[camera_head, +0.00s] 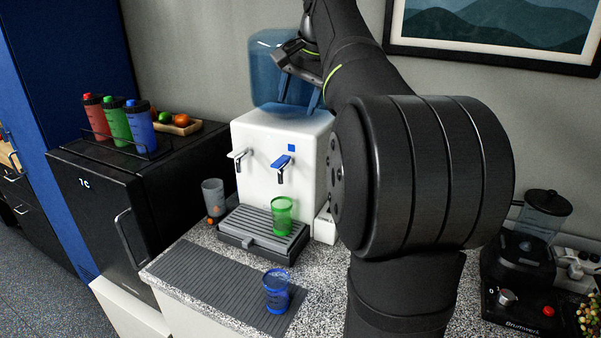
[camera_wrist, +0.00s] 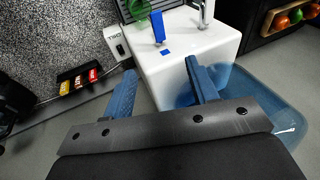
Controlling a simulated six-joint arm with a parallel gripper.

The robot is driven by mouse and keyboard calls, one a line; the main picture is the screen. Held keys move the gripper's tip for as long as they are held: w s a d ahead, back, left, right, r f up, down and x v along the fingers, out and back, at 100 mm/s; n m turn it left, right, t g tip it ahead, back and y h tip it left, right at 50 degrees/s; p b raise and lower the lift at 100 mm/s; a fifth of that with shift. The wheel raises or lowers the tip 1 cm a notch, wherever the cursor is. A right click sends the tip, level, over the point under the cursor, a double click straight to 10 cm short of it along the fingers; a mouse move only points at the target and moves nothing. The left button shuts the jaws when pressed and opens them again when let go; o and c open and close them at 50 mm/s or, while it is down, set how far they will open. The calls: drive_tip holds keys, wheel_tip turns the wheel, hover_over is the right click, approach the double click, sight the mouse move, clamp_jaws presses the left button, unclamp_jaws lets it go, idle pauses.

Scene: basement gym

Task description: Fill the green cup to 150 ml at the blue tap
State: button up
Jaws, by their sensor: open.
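The green cup (camera_head: 281,217) stands upright on the dark drip tray (camera_head: 232,238) below the blue tap (camera_head: 282,163) of the white water dispenser (camera_head: 256,178). Its water level is too small to read. In the wrist view, part of the green cup (camera_wrist: 139,8) shows at the top edge, beside the blue tap lever (camera_wrist: 157,27). My gripper (camera_head: 301,100) is high up, in front of the blue bottle on top of the dispenser, well above the tap and cup. Its two blue fingers stand apart with nothing between them, as the wrist view (camera_wrist: 161,70) also shows.
A second, silver tap (camera_head: 239,158) is left of the blue one. A grey cup (camera_head: 212,193) stands left of the tray; a blue cup (camera_head: 277,290) stands on the ribbed mat (camera_head: 205,283) in front. The blue water bottle (camera_head: 268,75) rises behind my gripper. A blender (camera_head: 538,228) is at right.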

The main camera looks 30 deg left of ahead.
drive_tip(key=n, duration=0.2)
drive_tip(key=f+n+y, duration=0.1)
drive_tip(key=n, duration=0.1)
drive_tip(key=shift+w+d+f+g, duration=0.15)
drive_tip(key=shift+w+f+g, duration=0.05)
drive_tip(key=shift+g, duration=0.1)
clamp_jaws()
drive_tip(key=f+n+y, duration=0.1)
drive_tip(key=n, duration=0.3)
drive_tip(key=w+d+f+n+g+y, duration=0.1)
drive_tip(key=n, duration=0.4)
drive_tip(key=n+y, duration=0.2)
drive_tip(key=n, duration=0.2)
drive_tip(key=shift+w+d+f+n, duration=0.15)
drive_tip(key=shift+d+f+n, duration=0.15)
drive_tip(key=shift+f, duration=0.1)
